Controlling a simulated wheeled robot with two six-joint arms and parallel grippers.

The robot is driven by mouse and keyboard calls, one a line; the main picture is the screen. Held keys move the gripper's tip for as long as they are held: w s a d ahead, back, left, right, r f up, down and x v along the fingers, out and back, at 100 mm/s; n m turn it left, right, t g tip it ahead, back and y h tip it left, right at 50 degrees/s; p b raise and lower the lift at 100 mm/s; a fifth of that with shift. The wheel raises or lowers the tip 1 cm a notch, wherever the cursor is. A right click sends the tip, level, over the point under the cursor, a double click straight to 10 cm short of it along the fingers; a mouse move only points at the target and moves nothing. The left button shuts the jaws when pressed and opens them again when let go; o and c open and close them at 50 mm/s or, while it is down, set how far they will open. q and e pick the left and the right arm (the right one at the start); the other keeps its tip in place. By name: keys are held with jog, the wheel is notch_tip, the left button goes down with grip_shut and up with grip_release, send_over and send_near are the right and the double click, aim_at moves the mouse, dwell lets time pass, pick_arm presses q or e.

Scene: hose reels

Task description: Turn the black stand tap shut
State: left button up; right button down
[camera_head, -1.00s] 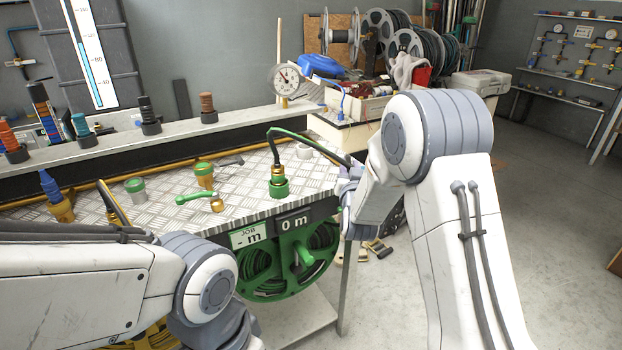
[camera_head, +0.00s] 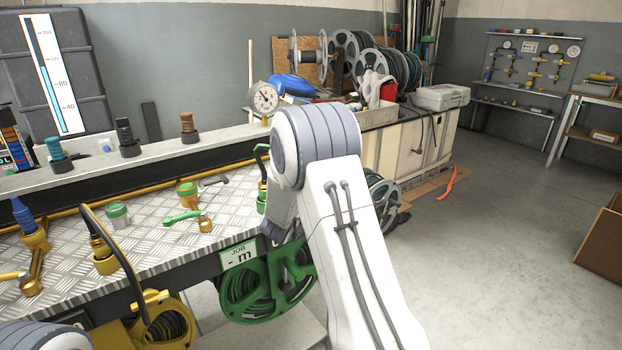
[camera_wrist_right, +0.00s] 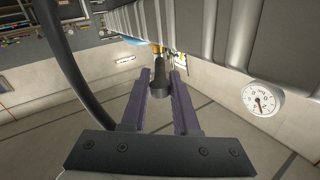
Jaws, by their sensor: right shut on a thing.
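I cannot make out a black stand tap in either view. The bench holds a brass tap with a green lever (camera_head: 182,217) and, at the far left, a brass tap with a yellow lever (camera_head: 30,280). My right gripper (camera_wrist_right: 160,76) is shut on a dark cylindrical piece (camera_wrist_right: 159,86), seen in the right wrist view, with a brass-coloured part just beyond it. A dark hose (camera_wrist_right: 73,75) curves beside this gripper. In the head view my right arm hides its gripper. Only part of my left arm shows at bottom left; its gripper is out of view.
A green hose reel (camera_head: 262,290) hangs under the bench front, with a yellow reel (camera_head: 165,320) left of it. A dial gauge (camera_head: 264,98) stands behind the bench. Grey floor (camera_head: 490,250) is clear at right; a brown box (camera_head: 602,240) stands at the right edge.

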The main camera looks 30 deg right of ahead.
jog(key=shift+d+r, duration=0.1)
jog(key=shift+r, duration=0.05)
jog(key=c, duration=0.8)
grip_release()
jog(key=shift+c, duration=0.2)
jog(key=shift+a, duration=0.2)
jog(key=v, duration=1)
jog(key=shift+s, duration=0.1)
